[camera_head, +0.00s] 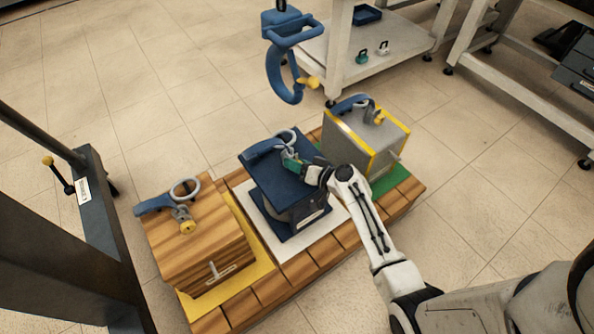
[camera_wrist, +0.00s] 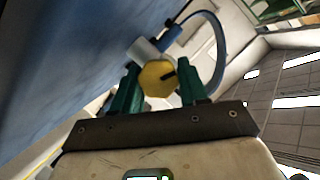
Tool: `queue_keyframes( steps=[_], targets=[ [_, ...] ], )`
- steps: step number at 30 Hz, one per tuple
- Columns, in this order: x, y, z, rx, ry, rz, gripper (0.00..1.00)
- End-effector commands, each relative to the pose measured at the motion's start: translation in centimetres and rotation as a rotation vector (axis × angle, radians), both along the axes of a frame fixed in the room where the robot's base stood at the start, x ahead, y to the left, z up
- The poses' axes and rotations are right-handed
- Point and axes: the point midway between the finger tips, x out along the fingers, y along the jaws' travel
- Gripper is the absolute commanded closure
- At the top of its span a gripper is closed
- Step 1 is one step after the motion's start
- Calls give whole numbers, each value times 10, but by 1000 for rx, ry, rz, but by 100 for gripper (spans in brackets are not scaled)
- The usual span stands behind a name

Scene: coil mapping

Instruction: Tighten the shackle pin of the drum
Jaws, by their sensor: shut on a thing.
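The drum (camera_head: 275,185), with a dark blue square top, stands on a white mat in the middle of the wooden platform. A blue strap and a grey shackle (camera_head: 287,136) are on its top. My gripper (camera_head: 291,161) reaches in from the right at the shackle. In the wrist view, the green fingers (camera_wrist: 157,87) are shut on the yellow six-sided head of the shackle pin (camera_wrist: 156,79), which has a dark slot. The grey shackle (camera_wrist: 146,51) is behind the head, and the bow curves to the right. The pin head is hidden in the head view.
A wooden crate (camera_head: 200,245) on a yellow mat is at left, and a grey box (camera_head: 360,140) with yellow edges on a green mat is at right. Both carry shackles. A blue hook (camera_head: 287,65) hangs above the platform. White tables stand behind; a dark frame is at left.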

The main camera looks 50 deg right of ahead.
Motion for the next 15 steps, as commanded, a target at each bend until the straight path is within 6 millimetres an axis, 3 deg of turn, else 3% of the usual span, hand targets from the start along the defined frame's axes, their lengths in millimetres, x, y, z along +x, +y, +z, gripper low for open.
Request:
queue_keyframes(
  steps=[1,15],
  targets=[
    [0,-1,-6,38,-12,0,87],
    [-1,-2,-4,324,-93,-1,87]
  ],
)
